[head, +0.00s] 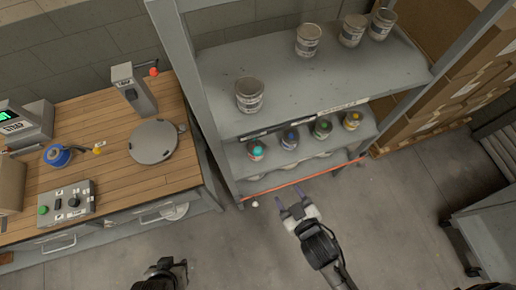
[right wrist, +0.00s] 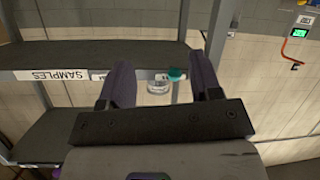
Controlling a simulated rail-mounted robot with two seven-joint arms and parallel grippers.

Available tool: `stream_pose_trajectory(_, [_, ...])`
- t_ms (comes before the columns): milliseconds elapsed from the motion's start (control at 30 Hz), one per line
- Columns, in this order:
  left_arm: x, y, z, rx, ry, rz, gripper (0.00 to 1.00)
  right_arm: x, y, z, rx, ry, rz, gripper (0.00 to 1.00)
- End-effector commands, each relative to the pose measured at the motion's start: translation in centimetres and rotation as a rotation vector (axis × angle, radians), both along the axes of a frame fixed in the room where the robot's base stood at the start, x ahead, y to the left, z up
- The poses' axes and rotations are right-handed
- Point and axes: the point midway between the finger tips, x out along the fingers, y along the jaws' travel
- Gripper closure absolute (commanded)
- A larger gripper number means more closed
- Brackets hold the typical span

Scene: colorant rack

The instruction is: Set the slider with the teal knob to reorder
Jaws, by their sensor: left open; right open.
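A teal-topped piece (head: 257,149) is at the left end of the rack's lower shelf in the head view. In the right wrist view the teal piece (right wrist: 176,74) shows between my fingers, nearer the right one, by a clear round container (right wrist: 158,86). A slider track and any reorder mark are too small to make out. My right gripper (head: 294,207) is open and empty, in front of the lower shelf and apart from it. Its fingers also show in the right wrist view (right wrist: 160,68). My left gripper (head: 166,272) is open at the bottom edge, partly cut off.
Blue (head: 290,138), green (head: 322,128) and yellow (head: 352,119) topped containers stand along the lower shelf. Cans such as one grey can (head: 249,96) stand above. A wooden bench (head: 105,165) is at left and a grey cart (head: 490,225) at right. An orange strip (head: 300,180) runs low across the rack.

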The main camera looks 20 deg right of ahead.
Motion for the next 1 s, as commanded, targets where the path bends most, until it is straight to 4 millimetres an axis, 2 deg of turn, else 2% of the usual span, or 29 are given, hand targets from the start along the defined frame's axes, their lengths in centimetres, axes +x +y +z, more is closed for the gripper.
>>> stream_pose_trajectory(200, [0.0, 0.2, 0.0, 0.005, 0.000, -0.004, 0.57, 0.8, 1.4, 4.0, 0.049, -0.267, 0.078, 0.42])
stream_pose_trajectory(467, [0.0, 0.1, 0.1, 0.004, 0.000, -0.003, 0.57, 1.3, 2.2, 5.9, 0.103, -0.372, 0.115, 0.42])
stream_pose_trajectory(667, [0.0, -0.1, 0.7, -0.003, 0.000, 0.002, 0.57, 4.0, 2.8, 6.1, 0.108, -0.369, 0.112, 0.42])
stream_pose_trajectory(1000, [0.0, -0.2, 1.8, -0.008, 0.000, 0.006, 0.57, 10.0, 4.4, 6.0, 0.109, -0.367, 0.112, 0.42])
